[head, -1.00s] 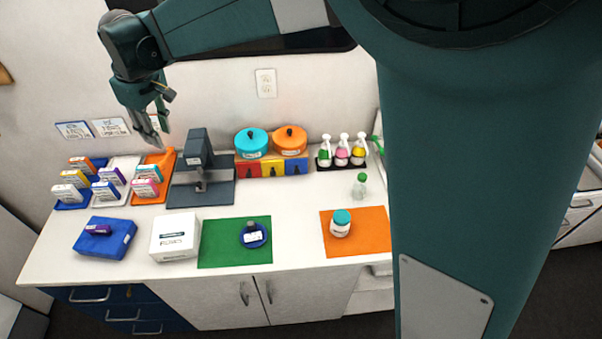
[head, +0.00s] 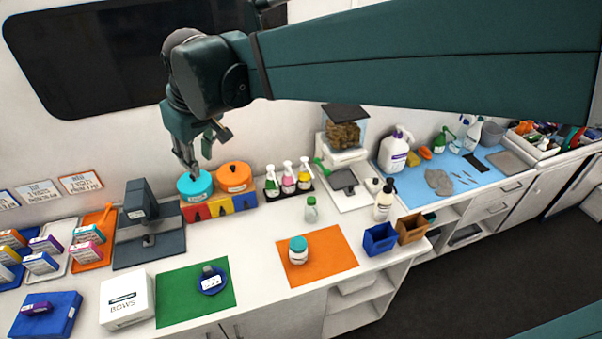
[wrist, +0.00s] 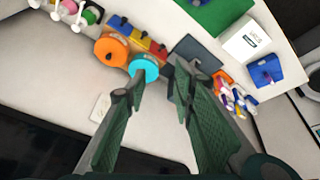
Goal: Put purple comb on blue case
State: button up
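A flat blue case (head: 62,312) lies at the left end of the white counter in the head view. A small dark purple item (head: 36,308) with a pale label rests on top of it; I cannot tell whether it is the comb. No other purple comb can be made out. The blue case also shows at the right of the wrist view (wrist: 270,79). My gripper (head: 197,158) is in the air near the back wall, above the teal round tin (head: 188,185). In the wrist view its fingers (wrist: 155,84) are apart with nothing held between them.
A white box (head: 125,303) stands beside the case. Green (head: 172,295) and orange (head: 335,252) mats, a dark stand (head: 145,225), bottles and trays of small boxes occupy the counter. A tray of mixed tools (head: 550,138) is at the far right. Bare counter lies between the mats.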

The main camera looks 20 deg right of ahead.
jog(key=s+d+f+m+t, duration=0.1)
jog(key=s+d+f+m, duration=0.2)
jog(key=s+d, duration=0.6)
jog(key=s+d+f+m+t+h, duration=0.1)
jog(key=s+d+f+m, duration=0.3)
jog(key=s+d, duration=0.6)
jog(key=d+t, duration=0.1)
jog(key=d, duration=0.5)
jog(key=shift+s+d+f+h, duration=0.15)
jog(key=shift+d+f+h, duration=0.05)
jog(key=shift+d+h, duration=0.15)
